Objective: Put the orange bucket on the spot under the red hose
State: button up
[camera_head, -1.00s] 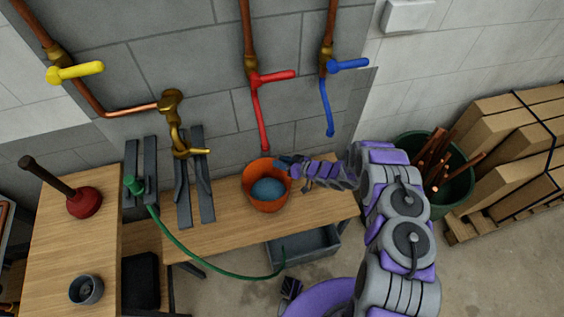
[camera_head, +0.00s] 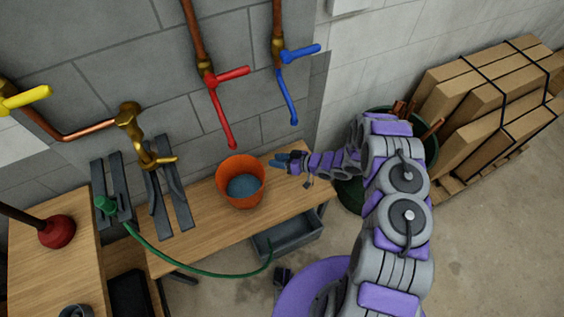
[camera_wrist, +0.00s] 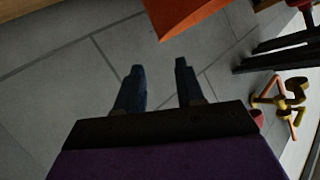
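The orange bucket (camera_head: 241,186) stands upright on the wooden bench, with a blue-grey inside bottom. The red hose (camera_head: 222,118) hangs from the red-handled tap on the wall, and its lower end shows just above and behind the bucket's rim. My gripper (camera_head: 279,163) is to the right of the bucket, apart from it and above the bench. In the wrist view the two fingers (camera_wrist: 158,85) are spread with nothing between them, and part of the orange bucket (camera_wrist: 185,12) shows beyond them at the top. The spot under the hose is not clearly visible.
A blue hose (camera_head: 287,98) hangs right of the red one. Grey racks (camera_head: 172,200), a green hose (camera_head: 190,268) and a red plunger (camera_head: 57,232) are on the left. A grey bin (camera_head: 290,236) sits below the bench. The bench's right end (camera_head: 300,190) is clear.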

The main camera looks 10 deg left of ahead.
jog(key=shift+d, duration=0.1)
jog(key=w+d+r+m+t+h, duration=0.2)
jog(key=w+d+r+t+h, duration=0.1)
jog(key=w+d+r+h, duration=0.9)
jog(key=s+d+r+m+h, duration=0.3)
jog(key=s+d+r+m, duration=0.15)
jog(key=d+r, duration=1)
jog(key=s+d+r+m+g+h, duration=0.15)
jog(key=s+r, duration=0.35)
jog(key=s, duration=0.5)
jog(key=s+d+r+m+g, duration=0.1)
jog(key=s+d+r+g, duration=0.1)
jog(key=s+r, duration=0.6)
jog(key=s+a+r+g+y, duration=0.1)
jog(key=s+a, duration=0.3)
jog(key=s, duration=1)
jog(key=s+a+r+m+g+y, duration=0.1)
jog(key=s+a+g, duration=0.3)
jog(key=s, duration=0.9)
jog(key=shift+s+a+y, duration=0.4)
jog(key=shift+a+y, duration=0.15)
